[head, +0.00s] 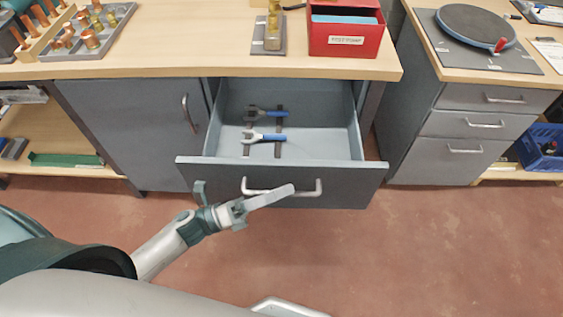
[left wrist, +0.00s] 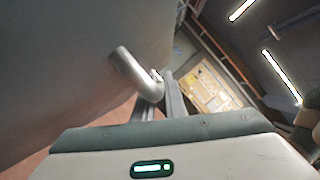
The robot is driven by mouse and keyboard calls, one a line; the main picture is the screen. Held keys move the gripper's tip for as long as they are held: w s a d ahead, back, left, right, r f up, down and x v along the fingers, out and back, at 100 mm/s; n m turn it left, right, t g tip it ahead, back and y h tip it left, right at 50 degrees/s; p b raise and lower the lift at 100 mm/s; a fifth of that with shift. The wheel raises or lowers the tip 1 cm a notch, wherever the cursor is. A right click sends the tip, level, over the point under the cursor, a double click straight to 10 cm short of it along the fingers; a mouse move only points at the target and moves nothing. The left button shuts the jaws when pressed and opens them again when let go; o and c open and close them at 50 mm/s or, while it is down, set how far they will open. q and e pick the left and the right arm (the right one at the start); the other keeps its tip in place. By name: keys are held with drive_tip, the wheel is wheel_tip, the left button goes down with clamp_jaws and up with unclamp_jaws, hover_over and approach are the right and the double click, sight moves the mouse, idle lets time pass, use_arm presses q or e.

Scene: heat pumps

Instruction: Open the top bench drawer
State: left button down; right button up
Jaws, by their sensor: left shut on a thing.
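The top bench drawer (head: 330,184) is pulled out from under the wooden bench, and its grey inside shows. Two wrenches, one with a blue handle (head: 262,113) and one pale and blue (head: 262,137), lie in it on dark holders. The drawer's silver bar handle (head: 308,190) is on the front panel. My left gripper (head: 268,197) is at the left part of this handle, shut on it. In the left wrist view the handle (left wrist: 136,74) runs down to between the fingers (left wrist: 160,100). My right gripper is not in view.
The wooden benchtop (head: 200,66) holds a red box (head: 345,38) and copper and brass fittings. A closed cabinet door (head: 135,125) is left of the drawer. A second cabinet (head: 465,125) stands at right. The red floor in front is clear.

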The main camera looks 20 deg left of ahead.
use_arm(q)
drive_tip(key=s+d, duration=0.2)
drive_tip(key=s, duration=0.5)
drive_tip(key=shift+s, duration=0.2)
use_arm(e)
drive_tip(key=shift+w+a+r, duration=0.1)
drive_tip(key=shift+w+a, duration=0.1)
use_arm(q)
drive_tip(key=c, duration=1.8)
unclamp_jaws()
